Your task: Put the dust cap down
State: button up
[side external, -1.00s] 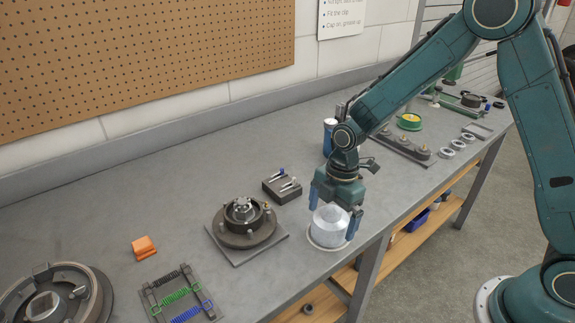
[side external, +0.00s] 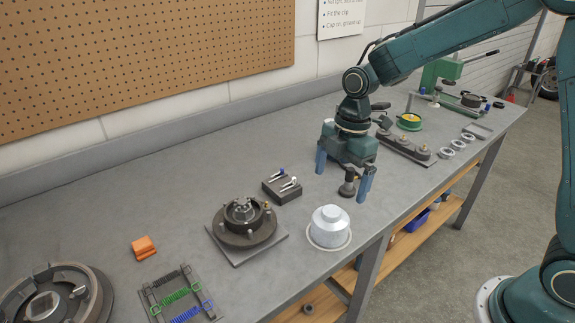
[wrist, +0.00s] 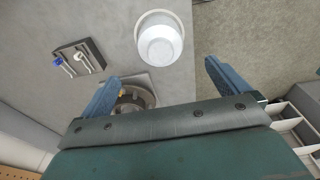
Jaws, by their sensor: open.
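A hub (side external: 243,222) on a square plate stands left of the cap. A dark block with pins (side external: 282,187) lies behind it. An orange block (side external: 143,247) and a spring rack (side external: 182,296) are farther left. A row of parts (side external: 403,148) stands right. Bare bench surrounds the cap.

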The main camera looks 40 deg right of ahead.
jog(key=shift+r, duration=0.1)
dwell(0.4)
jog(key=s+d+r+m+t, duration=0.3)
jog(key=s+r+m, duration=0.6)
jog(key=s+r, duration=0.2)
jog(key=s+d+r+m+t+h, duration=0.1)
jog(key=s+d+r+m+t, duration=0.1)
jog(key=s+m, duration=0.7)
jog(key=shift+s+d+r+t, duration=0.25)
jog(key=shift+s+d, duration=0.25)
jog(key=shift+s, duration=0.75)
